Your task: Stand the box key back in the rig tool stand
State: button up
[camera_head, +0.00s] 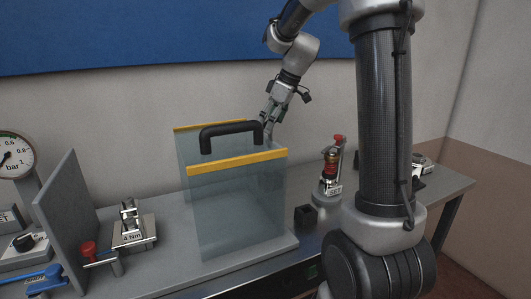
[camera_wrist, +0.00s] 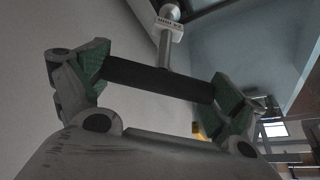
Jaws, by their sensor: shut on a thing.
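My gripper (camera_wrist: 158,82) is shut on the box key's black crossbar (camera_wrist: 150,77), with a green-padded finger at each end of the bar. The key's silver shaft (camera_wrist: 165,50) runs away from the bar to a pale labelled head (camera_wrist: 168,24). In the head view my gripper (camera_head: 270,112) is raised, at the far right of the clear guard's black handle, and the key is hardly visible there. A small dark block (camera_head: 304,217) stands on the bench right of the guard; I cannot tell whether it is the rig tool stand.
The clear guard (camera_head: 235,205) with yellow edges stands on a grey base plate. Right of it stands a red-topped fitting (camera_head: 331,170). To the left are a grey upright panel (camera_head: 75,215), a torque device (camera_head: 133,228), a red knob (camera_head: 89,249) and a pressure gauge (camera_head: 14,157).

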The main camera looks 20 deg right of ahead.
jog(key=shift+f, duration=2.8)
jog(key=o, duration=0.8)
jog(key=shift+d, duration=0.1)
jog(key=v, duration=1.2)
jog(key=s+a+f+m+h, duration=0.1)
jog(key=s+m, duration=0.2)
jog(key=s, duration=0.6)
jog(key=s+a+f+m+h, duration=0.1)
jog(key=s+f+m, duration=0.1)
jog(key=s, duration=0.7)
jog(key=s+a+f+m+t+h, duration=0.1)
jog(key=s+m, duration=0.3)
jog(key=s, duration=0.5)
jog(key=shift+s+a+f, duration=0.15)
jog(key=shift+a+f, duration=0.35)
jog(key=shift+f, duration=0.15)
